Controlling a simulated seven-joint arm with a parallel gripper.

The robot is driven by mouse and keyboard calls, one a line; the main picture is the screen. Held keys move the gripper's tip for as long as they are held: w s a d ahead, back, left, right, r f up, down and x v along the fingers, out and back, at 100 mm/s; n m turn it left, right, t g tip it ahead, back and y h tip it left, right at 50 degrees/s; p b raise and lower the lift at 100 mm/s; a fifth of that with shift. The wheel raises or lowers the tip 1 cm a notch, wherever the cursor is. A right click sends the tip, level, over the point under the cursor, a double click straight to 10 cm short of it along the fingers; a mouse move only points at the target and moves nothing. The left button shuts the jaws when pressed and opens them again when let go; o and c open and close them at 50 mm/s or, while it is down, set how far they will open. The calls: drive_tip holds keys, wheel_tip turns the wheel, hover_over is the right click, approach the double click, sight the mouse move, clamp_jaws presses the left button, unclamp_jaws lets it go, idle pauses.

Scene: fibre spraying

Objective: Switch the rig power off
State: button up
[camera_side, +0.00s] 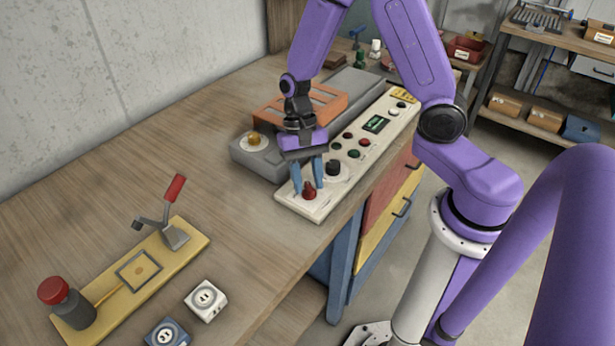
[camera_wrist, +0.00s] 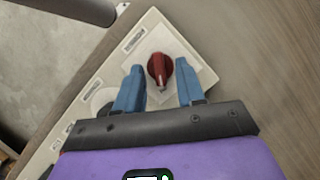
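A red rotary knob (camera_side: 309,191) sits at the near end of a long cream control panel (camera_side: 290,204) on the bench. In the wrist view the red knob (camera_wrist: 160,70) has a pale pointer line aimed toward the bottom of the picture. My gripper (camera_side: 308,180) points down over this end of the panel. Its two blue fingers are open, one on each side of the knob, in the wrist view (camera_wrist: 159,72). Gaps show between the knob and both fingers, and nothing is held. The knob's label is too small to read.
The panel also carries a black knob (camera_side: 333,168), several buttons and a small display (camera_side: 376,124). A grey unit with a brass knob (camera_side: 254,138) stands close left of my gripper. A yellow fixture (camera_side: 188,250) with a red-handled lever lies front left. Bare bench lies between.

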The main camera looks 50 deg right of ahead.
clamp_jaws()
drive_tip(key=n+h, duration=0.1)
drive_tip(key=n, duration=0.3)
drive_tip(key=n+h, duration=0.1)
drive_tip(key=n, duration=0.1)
drive_tip(key=shift+w+a+n+g+h, duration=0.15)
drive_tip(key=shift+a+n+g+h, duration=0.15)
drive_tip(key=shift+a+n, duration=0.1)
drive_tip(key=n+h, duration=0.1)
drive_tip(key=n, duration=0.2)
drive_tip(key=shift+a, duration=0.1)
drive_tip(key=shift+a+n+t+h, duration=0.1)
drive_tip(key=shift+n+t+h, duration=0.2)
drive_tip(key=shift+n, duration=0.7)
drive_tip(key=shift+a+n+t+h, duration=0.1)
drive_tip(key=shift+n+h, duration=0.3)
drive_tip(key=shift+n, duration=0.6)
unclamp_jaws()
drive_tip(key=shift+r, duration=0.1)
